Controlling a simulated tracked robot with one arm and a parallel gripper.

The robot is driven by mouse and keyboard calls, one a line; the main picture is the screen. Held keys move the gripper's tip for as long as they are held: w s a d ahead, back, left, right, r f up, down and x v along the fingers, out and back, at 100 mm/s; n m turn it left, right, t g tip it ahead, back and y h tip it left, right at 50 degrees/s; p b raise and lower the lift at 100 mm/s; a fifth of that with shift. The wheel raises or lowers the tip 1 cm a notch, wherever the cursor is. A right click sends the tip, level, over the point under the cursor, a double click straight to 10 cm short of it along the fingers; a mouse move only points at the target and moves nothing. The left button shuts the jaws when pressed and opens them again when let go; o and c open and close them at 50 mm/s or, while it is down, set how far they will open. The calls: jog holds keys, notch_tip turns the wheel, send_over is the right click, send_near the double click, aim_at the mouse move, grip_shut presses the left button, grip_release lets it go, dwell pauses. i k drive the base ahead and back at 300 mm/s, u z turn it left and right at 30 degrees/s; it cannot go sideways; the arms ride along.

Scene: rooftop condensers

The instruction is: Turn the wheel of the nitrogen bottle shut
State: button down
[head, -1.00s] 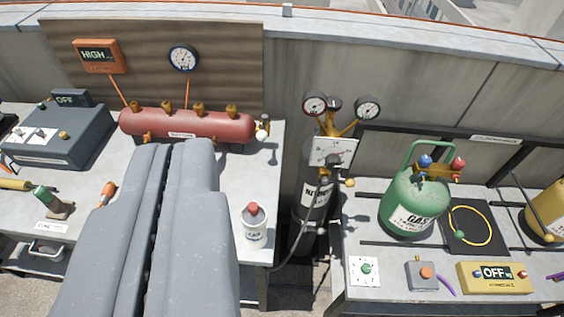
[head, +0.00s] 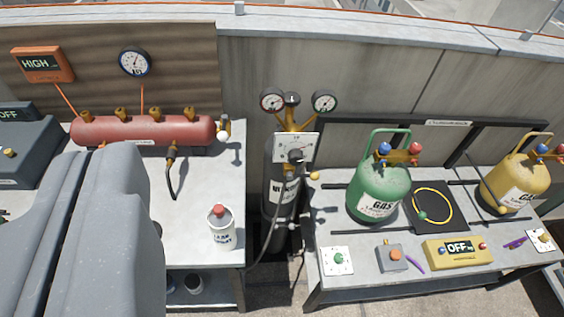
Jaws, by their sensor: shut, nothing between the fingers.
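The nitrogen bottle (head: 283,193) is a dark upright cylinder between the two tables in the head view. Its label is partly hidden by a hose. A brass regulator with two round gauges (head: 272,102) (head: 324,102) tops it, and a white dial plate (head: 290,146) is in front of the neck. A small dark round part (head: 296,157), which looks like the wheel, sits at the plate's lower edge; its setting is too small to read. My gripper (head: 112,155) is large, grey, shut and empty at lower left, well left of the bottle and apart from it.
A red tank (head: 150,130) and a white can (head: 221,230) are on the left table (head: 200,190). The right table (head: 322,235) holds a green gas bottle (head: 378,192), a yellow one (head: 508,186) and a yellow OFF box (head: 457,251). A parapet wall (head: 380,75) stands behind.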

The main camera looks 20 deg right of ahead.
aim_at(293, 100)
jog(key=u, duration=0.05)
jog(key=k, duration=0.65)
jog(key=z, duration=0.45)
jog(key=i, duration=1.7)
jog(key=u, duration=0.45)
